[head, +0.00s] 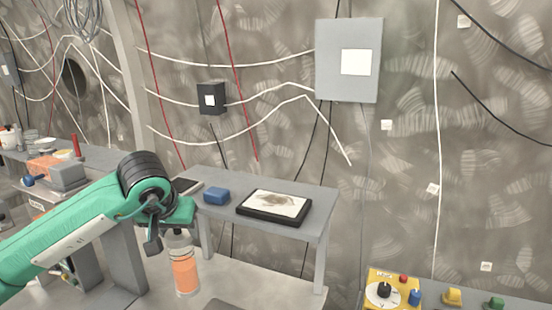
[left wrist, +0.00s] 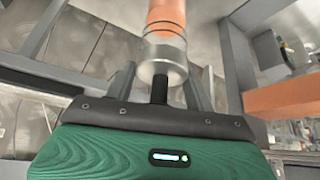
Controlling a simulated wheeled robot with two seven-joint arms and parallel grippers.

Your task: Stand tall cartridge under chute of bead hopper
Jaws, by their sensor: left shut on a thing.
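The tall cartridge (head: 185,272) has an orange body with a pale grey, clear-looking upper part and hangs roughly upright below my left gripper (head: 168,236) in the head view. My left gripper is shut on its top end. In the left wrist view the cartridge (left wrist: 166,14) shows its orange body and a silver collar, with a dark narrow neck toward the gripper (left wrist: 160,92). Part of the cartridge's top is hidden by the gripper in the head view. I cannot make out the bead hopper or its chute in either view. My right gripper is not in view.
A yellow control box (head: 392,288) with knobs is at lower right. A cluttered bench (head: 98,153) is at left. A grey wall cabinet (head: 335,88) hangs behind.

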